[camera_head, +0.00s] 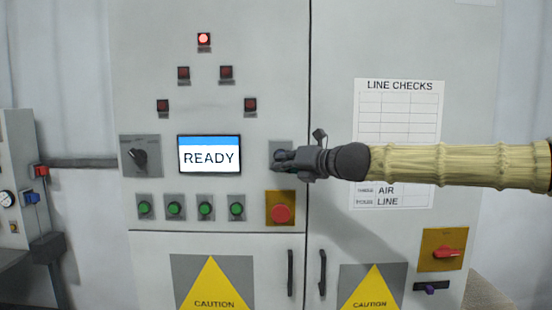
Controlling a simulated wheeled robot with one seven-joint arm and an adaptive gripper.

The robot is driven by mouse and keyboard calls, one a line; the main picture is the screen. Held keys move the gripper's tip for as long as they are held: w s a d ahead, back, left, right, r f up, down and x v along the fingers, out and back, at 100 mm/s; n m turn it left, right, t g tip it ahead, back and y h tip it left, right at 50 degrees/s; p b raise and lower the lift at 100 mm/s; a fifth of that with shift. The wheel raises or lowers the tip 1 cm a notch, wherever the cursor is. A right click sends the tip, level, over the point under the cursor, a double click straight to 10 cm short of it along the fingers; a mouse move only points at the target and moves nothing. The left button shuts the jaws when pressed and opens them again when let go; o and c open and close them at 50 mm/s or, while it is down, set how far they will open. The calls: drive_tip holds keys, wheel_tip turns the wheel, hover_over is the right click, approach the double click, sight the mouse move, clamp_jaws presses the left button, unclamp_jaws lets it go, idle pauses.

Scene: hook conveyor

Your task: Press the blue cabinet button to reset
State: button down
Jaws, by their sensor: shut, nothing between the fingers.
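The grey cabinet (225,120) fills the middle of the view. My gripper (277,163) reaches in from the right, shut and empty, with its fingertips in front of a small grey plate (283,146) right of the screen. The fingers cover most of this plate. A dark bluish round part (279,154) shows on it just above the fingertips; it may be the blue button, but I cannot see it clearly. I cannot tell whether the fingertips touch it. The screen (209,155) reads READY under a blue band.
A red button on a yellow plate (280,214) sits just below my gripper. Several green buttons (205,208) line up under the screen. A black rotary knob (140,156) is at the left. A red switch (445,253) is at the lower right. The top red lamp (204,39) is lit.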

drive_tip(key=shift+s+b, duration=0.3)
drive_tip(key=shift+s, duration=0.4)
drive_tip(key=shift+s, duration=0.1)
drive_tip(key=s+b, duration=0.2)
drive_tip(key=s, duration=0.3)
drive_tip(key=shift+w, duration=0.1)
idle(0.6)
